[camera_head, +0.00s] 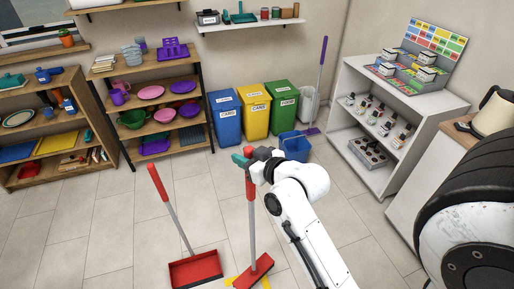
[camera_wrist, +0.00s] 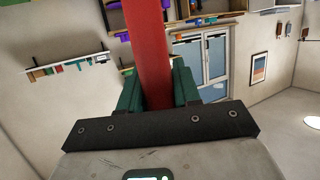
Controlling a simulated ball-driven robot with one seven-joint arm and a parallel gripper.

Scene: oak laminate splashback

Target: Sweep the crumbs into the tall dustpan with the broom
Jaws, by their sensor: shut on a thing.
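The tall dustpan (camera_head: 195,270) is red with a long grey handle and a red grip, and stands on the tiled floor at the lower middle of the head view. The broom (camera_head: 251,220) stands nearly upright just right of it, with a red head on the floor close to the dustpan. My gripper (camera_head: 246,161) is shut on the broom's red upper handle. In the wrist view the green fingers of my gripper (camera_wrist: 158,92) clasp the red handle (camera_wrist: 149,45) from both sides. No crumbs can be made out; yellow patches (camera_head: 266,283) show beside the broom head.
Blue, yellow and green bins (camera_head: 255,112) line the back wall, with a blue bucket (camera_head: 295,148) and a purple mop (camera_head: 321,70) beside them. Shelves (camera_head: 115,135) stand at the left, a white shelf unit (camera_head: 345,110) at the right. The floor at left is clear.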

